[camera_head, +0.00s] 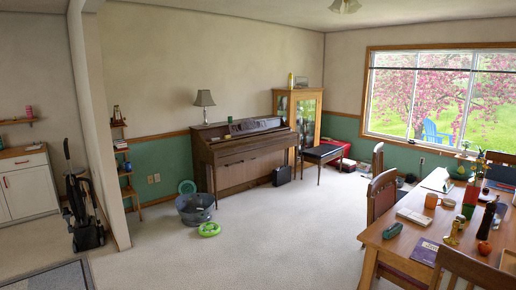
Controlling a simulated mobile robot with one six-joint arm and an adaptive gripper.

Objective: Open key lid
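An upright piano (243,163) in brown wood stands against the far green-and-cream wall, left of the middle of the head camera view. Its key lid (250,144) is the wooden strip along the front, above the lower panels. No keys can be made out, and the lid looks closed, but it is small at this distance. My gripper and arm are not in view. The piano is well away across the carpet.
A cluttered table (415,245) fills the right foreground. The central carpet (285,230) is clear.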

